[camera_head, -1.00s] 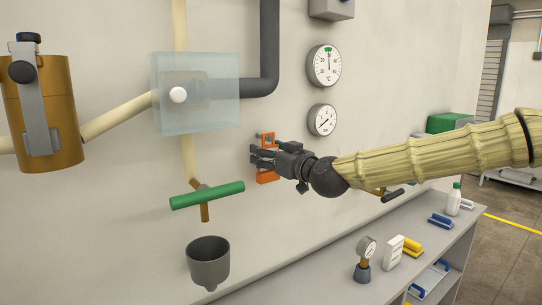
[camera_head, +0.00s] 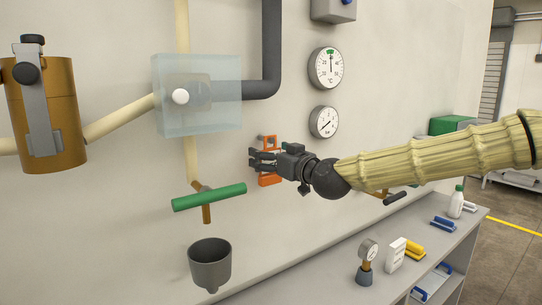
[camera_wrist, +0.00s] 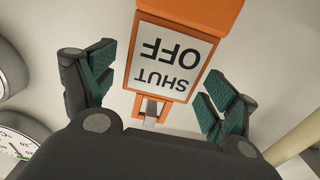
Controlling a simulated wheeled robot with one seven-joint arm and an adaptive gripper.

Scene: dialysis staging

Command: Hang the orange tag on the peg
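The orange tag (camera_wrist: 175,55) fills the top middle of the wrist view, its white "SHUT OFF" label upside down there. Its narrow orange loop surrounds a short grey metal peg (camera_wrist: 151,108) and seems to hang on it. In the head view the tag (camera_head: 270,180) is upright against the wall, partly hidden behind my gripper (camera_head: 257,161). In the wrist view my gripper (camera_wrist: 160,88) is open, with one green-padded finger on each side of the tag. Gaps show between the pads and the tag.
Two round gauges (camera_head: 326,68) are on the wall above my gripper. A green-handled valve (camera_head: 208,197) and a grey funnel (camera_head: 210,265) are to its left. A grey bench (camera_head: 325,285) with small items runs below. The wall around the tag is mostly clear.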

